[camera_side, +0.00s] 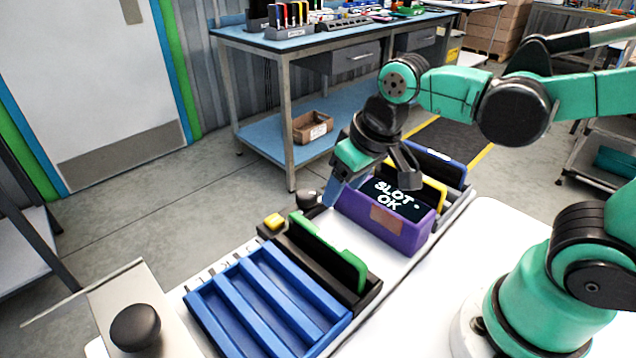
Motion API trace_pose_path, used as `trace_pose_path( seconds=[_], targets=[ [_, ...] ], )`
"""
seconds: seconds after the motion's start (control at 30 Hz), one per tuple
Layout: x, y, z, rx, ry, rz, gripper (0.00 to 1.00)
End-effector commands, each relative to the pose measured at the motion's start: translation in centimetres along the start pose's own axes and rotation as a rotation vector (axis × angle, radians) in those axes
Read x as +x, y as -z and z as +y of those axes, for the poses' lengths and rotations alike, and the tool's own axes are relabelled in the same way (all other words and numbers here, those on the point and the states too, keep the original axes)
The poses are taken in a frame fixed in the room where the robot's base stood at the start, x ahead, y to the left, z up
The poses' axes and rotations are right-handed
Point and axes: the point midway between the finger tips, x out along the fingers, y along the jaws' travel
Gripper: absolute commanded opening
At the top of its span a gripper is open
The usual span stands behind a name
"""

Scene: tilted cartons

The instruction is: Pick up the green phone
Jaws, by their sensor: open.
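The green phone (334,254) stands on edge, leaning, in a black slotted holder (370,297) near the middle of the table. Its green rim and back edge show, and its lower part is hidden in the holder. My gripper (368,186) is open, above and behind the phone in the picture, over the purple carton's left end. It is apart from the phone, and I see nothing between its fingers.
A purple carton (412,238) with a "SLOT - OK" display stands right of the phone, with yellow and blue upright items behind it. A blue slotted tray (203,307) is empty at front left. A yellow button (274,221) sits beside the holder. White table is bare at right.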

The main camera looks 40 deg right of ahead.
Motion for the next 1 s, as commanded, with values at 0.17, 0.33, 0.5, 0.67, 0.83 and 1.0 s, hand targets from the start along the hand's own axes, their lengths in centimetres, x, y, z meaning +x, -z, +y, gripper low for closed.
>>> trace_pose_path(
  seconds=[0.17,0.33,0.5,0.67,0.83,1.0],
  targets=[
    [1.9,-0.5,-2.6,-0.003,-0.011,-0.215,0.57],
    [3.0,-1.1,-3.8,-0.001,-0.035,-0.329,0.57],
    [3.9,-1.5,-4.0,0.001,-0.042,-0.353,0.57],
    [5.5,-2.1,-3.9,0.001,-0.041,-0.351,0.57],
    [7.2,-2.7,-3.8,0.001,-0.041,-0.350,0.57],
    [8.2,-3.1,-3.8,0.000,-0.040,-0.349,0.57]
  ],
)
